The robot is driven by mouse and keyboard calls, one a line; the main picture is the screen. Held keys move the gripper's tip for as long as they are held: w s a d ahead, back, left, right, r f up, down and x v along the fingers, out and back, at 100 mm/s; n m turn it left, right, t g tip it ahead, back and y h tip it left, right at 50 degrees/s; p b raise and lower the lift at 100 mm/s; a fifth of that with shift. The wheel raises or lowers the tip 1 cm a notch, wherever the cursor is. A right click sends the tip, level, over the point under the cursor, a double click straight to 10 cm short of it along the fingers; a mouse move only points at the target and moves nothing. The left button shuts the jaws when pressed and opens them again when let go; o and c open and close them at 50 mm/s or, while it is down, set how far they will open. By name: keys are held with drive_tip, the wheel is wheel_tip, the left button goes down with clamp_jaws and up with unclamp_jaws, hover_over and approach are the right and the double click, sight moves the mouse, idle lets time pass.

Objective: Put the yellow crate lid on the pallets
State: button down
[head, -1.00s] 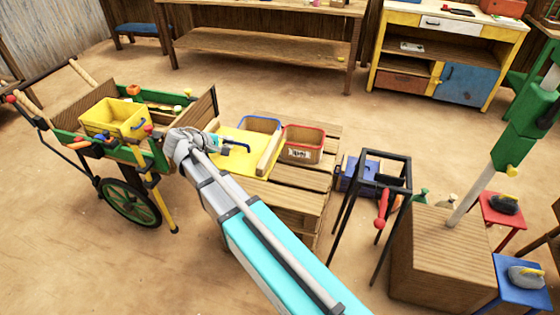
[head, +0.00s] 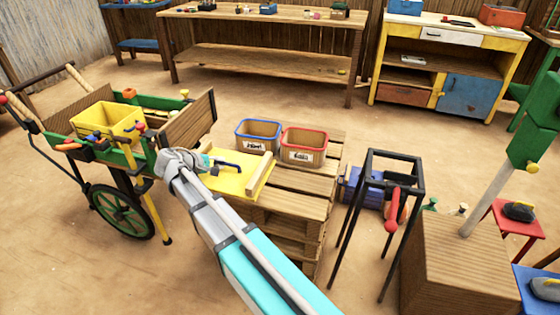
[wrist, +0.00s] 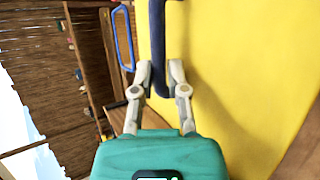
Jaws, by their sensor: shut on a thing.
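The yellow crate lid (head: 228,184) is a flat panel with a dark blue handle (head: 229,165) and a wooden batten along its right side. In the wrist view the lid (wrist: 245,65) fills the right half. My gripper (wrist: 160,82) is shut on the lid's handle (wrist: 158,45); in the head view my gripper (head: 205,161) is partly hidden by my arm. The stacked wooden pallets (head: 312,185) stand beneath and right of the lid, which covers their left part. I cannot tell whether the lid touches them.
A blue-rimmed bin (head: 258,135) and a red-rimmed bin (head: 304,147) stand at the back of the pallets. A cart (head: 190,122) with a yellow crate (head: 106,119) is close on the left. A black stand (head: 393,170) is right of the pallets. The pallets' right front is bare.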

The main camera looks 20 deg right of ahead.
sight(237, 161)
drive_tip(key=shift+d, duration=0.1)
drive_tip(key=b+x, duration=0.1)
drive_tip(key=x, duration=0.2)
drive_tip(key=b+x, duration=0.2)
drive_tip(key=x, duration=0.2)
drive_tip(key=b+x, duration=0.1)
drive_tip(key=x, duration=0.2)
drive_tip(key=shift+d+r+b, duration=0.25)
drive_tip(key=shift+d+b, duration=0.05)
drive_tip(key=shift+d, duration=0.1)
drive_tip(key=shift+w+d+f+b, duration=0.3)
drive_tip(key=shift+d+f+b, duration=0.25)
drive_tip(key=shift+f+b, duration=0.15)
drive_tip(key=shift+w+d+f+b, duration=0.3)
drive_tip(key=shift+d+f+b, duration=0.25)
drive_tip(key=shift+f+b, duration=0.2)
drive_tip(key=shift+w+d+f+b, duration=0.3)
drive_tip(key=shift+d+f+b, duration=0.25)
drive_tip(key=shift+f+b, duration=0.15)
drive_tip(key=shift+w+d+f+b, duration=0.2)
drive_tip(key=shift+d+f+b, duration=0.25)
drive_tip(key=shift+f+b, duration=0.3)
drive_tip(key=shift+a+f+b, duration=0.1)
drive_tip(key=shift+f+b, duration=1.2)
drive_tip(key=shift+f, duration=0.15)
